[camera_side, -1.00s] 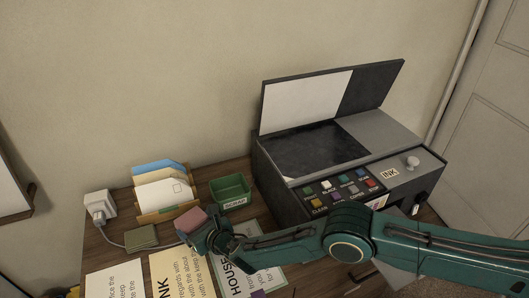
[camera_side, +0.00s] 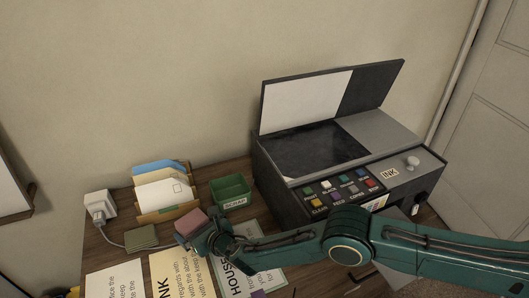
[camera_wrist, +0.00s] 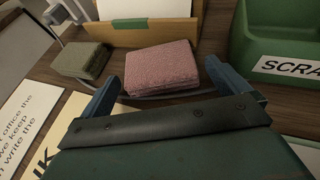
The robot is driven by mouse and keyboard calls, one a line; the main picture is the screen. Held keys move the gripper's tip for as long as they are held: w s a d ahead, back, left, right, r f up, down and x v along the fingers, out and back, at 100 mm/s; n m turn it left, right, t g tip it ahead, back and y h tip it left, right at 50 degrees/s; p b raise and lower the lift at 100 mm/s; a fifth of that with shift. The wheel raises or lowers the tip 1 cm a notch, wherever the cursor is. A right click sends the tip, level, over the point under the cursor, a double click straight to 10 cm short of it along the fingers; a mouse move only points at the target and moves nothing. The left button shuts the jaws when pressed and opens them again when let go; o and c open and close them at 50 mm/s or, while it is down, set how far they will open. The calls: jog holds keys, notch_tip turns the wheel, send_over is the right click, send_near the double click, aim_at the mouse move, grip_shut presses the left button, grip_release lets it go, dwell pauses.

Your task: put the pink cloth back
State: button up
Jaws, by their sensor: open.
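The pink cloth (camera_side: 190,223), a folded pad, lies on the desk in front of the letter holder. In the wrist view the pink cloth (camera_wrist: 162,66) shows between and just beyond the two blue fingertips. My gripper (camera_wrist: 163,74) is open, with one finger on each side of the cloth. A gap shows on the left; on the right the fingertip is close, and I cannot tell if it touches. In the side view my gripper (camera_side: 206,236) is at the cloth's right and partly hides it.
A green folded cloth (camera_side: 141,237) lies to the left. The letter holder (camera_side: 165,213) stands behind, and the green SCRAP tray (camera_side: 231,191) is behind right. Printed sheets (camera_side: 182,275) lie in front. A printer (camera_side: 300,190) with its lid up fills the right. A cable (camera_side: 113,240) runs along the left.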

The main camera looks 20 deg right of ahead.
jog(key=shift+s+r, duration=0.15)
jog(key=shift+v, duration=5.85)
